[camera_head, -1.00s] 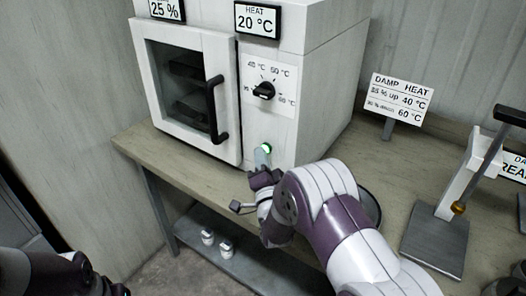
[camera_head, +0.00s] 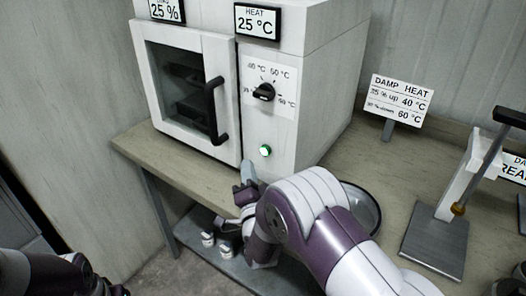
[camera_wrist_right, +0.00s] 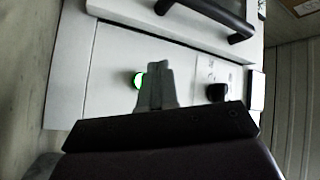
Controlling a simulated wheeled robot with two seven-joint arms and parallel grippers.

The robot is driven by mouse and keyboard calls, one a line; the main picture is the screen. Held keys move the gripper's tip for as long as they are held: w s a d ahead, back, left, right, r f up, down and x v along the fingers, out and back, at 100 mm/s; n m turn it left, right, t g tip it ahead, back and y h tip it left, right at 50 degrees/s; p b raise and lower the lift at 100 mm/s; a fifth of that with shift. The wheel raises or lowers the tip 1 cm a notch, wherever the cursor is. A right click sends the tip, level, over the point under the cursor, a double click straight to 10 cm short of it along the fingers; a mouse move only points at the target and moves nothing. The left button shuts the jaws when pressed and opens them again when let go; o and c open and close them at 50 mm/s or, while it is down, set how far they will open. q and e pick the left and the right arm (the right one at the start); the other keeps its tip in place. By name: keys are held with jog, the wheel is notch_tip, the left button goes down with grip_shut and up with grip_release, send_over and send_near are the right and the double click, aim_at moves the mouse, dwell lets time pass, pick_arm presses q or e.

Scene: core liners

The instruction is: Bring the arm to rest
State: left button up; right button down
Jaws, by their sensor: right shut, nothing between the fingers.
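My right gripper (camera_head: 248,168) is in front of the oven's lower front, below and left of the green button (camera_head: 265,150), and apart from it. Its fingers show together and empty in the right wrist view (camera_wrist_right: 156,84), where the green-lit button (camera_wrist_right: 138,81) is partly hidden behind them. The white oven (camera_head: 283,128) stands on the bench with its glass door (camera_head: 185,85) shut. Its display (camera_head: 257,22) reads HEAT 25 °C, above a black dial (camera_head: 263,92). My left arm shows only in part at the lower left corner; its fingers are not visible.
The bench (camera_head: 400,165) carries a DAMP HEAT sign (camera_head: 398,100), a round dish (camera_head: 372,215) partly behind my right arm, and a stand with a grey base (camera_head: 435,245). Small white containers (camera_head: 208,239) sit on the lower shelf. Open space lies before the bench's left part.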

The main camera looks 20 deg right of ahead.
jog(key=shift+s+a, duration=0.4)
jog(key=shift+a, duration=0.05)
